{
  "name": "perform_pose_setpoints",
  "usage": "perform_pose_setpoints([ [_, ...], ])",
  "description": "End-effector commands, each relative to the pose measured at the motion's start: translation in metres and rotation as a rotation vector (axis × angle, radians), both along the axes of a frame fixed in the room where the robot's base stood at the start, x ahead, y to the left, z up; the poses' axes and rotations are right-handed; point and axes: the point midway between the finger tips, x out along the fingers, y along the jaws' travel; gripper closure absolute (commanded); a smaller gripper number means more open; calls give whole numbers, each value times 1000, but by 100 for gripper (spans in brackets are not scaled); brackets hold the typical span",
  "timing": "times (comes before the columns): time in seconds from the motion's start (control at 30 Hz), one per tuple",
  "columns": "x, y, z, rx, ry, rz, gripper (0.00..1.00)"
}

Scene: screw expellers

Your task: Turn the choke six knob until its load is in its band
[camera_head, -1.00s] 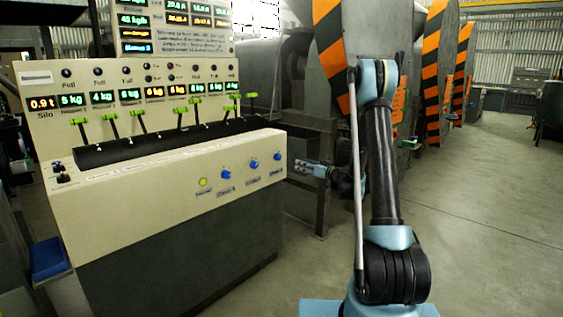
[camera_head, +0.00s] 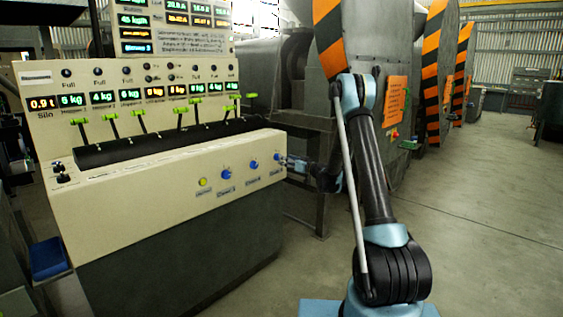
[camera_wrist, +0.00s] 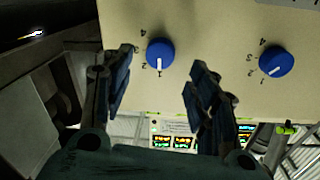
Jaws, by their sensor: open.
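Three blue choke knobs sit on the console's sloped front: a left one (camera_head: 226,175), a middle one (camera_head: 254,165) and a right one (camera_head: 277,157). Their labels are too small to read. My gripper (camera_head: 286,161) is at the right knob, at the console's right end. In the wrist view my gripper (camera_wrist: 160,80) is open, with a blue knob (camera_wrist: 160,53) between and slightly beyond the fingertips, apparently untouched.
A yellow button (camera_head: 203,182) is left of the knobs. Green-handled levers (camera_head: 180,110) and numeric displays (camera_head: 130,95) stand above on the console (camera_head: 140,200). A machine with an orange sign (camera_head: 395,101) is behind my arm. The floor at right is clear.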

Motion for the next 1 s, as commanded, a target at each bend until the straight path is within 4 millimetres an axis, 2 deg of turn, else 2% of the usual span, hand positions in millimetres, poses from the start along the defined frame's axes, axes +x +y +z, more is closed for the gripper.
perform_pose_setpoints([
  [0.1, 14, 16, 0, 0, 0, 2, 47],
  [0.3, 29, 32, 0, 0, 0, 0, 47],
  [0.73, 35, 39, 0, 0, 0, 0, 47],
  [0.77, 35, 39, 0, 0, 0, 0, 49],
  [0.93, 35, 39, 0, 0, 0, 0, 87],
  [1.0, 35, 39, 0, 0, 0, 0, 91],
])
